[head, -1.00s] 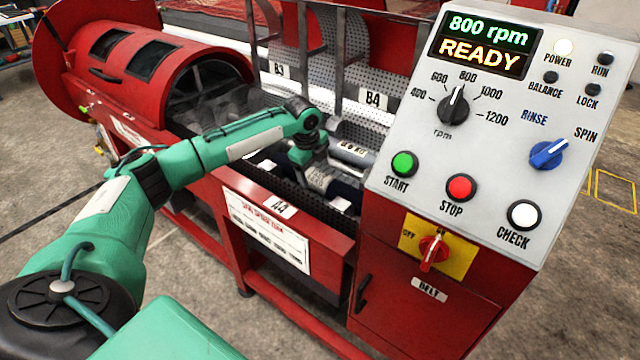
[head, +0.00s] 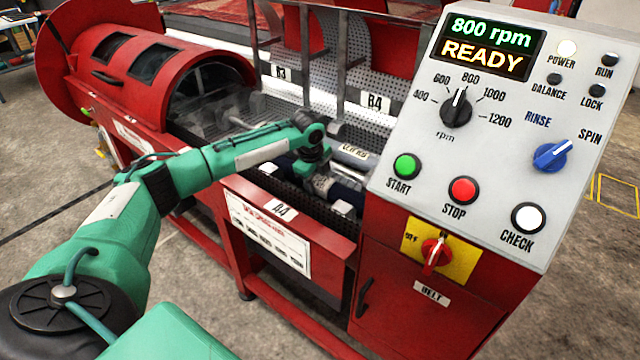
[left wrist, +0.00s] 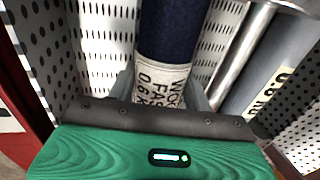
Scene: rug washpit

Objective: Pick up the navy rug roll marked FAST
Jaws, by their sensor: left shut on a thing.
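The navy rug roll (head: 347,195) lies along the perforated trough of the red machine in the head view. In the left wrist view the navy roll (left wrist: 172,32) carries a pale label (left wrist: 163,82) with the word FAST partly readable. My left gripper (head: 320,180) reaches down onto the roll at its label. In the left wrist view the fingers of my left gripper (left wrist: 165,95) stand on both sides of the labelled part, shut on it. I cannot tell whether the roll is clear of the trough. My right gripper is not in view.
A grey roll (head: 353,153) with a label lies just behind, beside a metal bar (left wrist: 240,60). Upright metal posts stand behind the trough. The control console (head: 400,215) rises close on the right, and the red drum housing (head: 140,75) is at the left.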

